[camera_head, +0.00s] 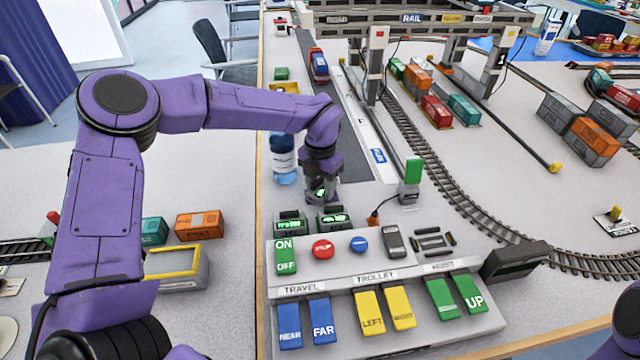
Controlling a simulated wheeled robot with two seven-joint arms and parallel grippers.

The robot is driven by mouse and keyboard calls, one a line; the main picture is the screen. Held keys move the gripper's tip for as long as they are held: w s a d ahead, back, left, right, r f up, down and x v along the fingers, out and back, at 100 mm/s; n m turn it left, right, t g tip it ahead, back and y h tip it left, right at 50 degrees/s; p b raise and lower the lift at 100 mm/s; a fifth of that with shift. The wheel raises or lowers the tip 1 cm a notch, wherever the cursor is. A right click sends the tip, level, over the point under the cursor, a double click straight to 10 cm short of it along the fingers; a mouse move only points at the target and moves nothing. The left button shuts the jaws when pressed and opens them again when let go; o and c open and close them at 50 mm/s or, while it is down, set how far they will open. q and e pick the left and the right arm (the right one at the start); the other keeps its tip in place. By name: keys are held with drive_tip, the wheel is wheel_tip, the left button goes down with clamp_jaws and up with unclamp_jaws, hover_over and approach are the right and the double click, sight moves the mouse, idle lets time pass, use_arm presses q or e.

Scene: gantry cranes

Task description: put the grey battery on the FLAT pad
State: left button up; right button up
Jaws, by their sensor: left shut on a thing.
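My left gripper (320,192) points down behind the control console, just above its two small green displays. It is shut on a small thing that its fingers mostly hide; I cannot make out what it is. A small dark grey block (392,241) lies on the console right of the blue button; I cannot tell whether it is a battery. Beside it is a dark slotted frame (433,240). A green block (413,170) stands upright on a small base behind the console. I can read no FLAT label on any pad. My right gripper is out of view.
The console (390,330) carries large blue, yellow and green keys. A blue-and-white bottle (284,160) stands close left of my left gripper. Curved rail track (440,175), containers and a gantry crane (400,30) fill the right and back.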

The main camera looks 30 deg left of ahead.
sight(321, 188)
use_arm(q)
drive_tip(key=o, duration=1.2)
wheel_tip(321, 188, up, 12)
drive_tip(key=shift+r+p, duration=0.2)
drive_tip(key=shift+p, duration=0.15)
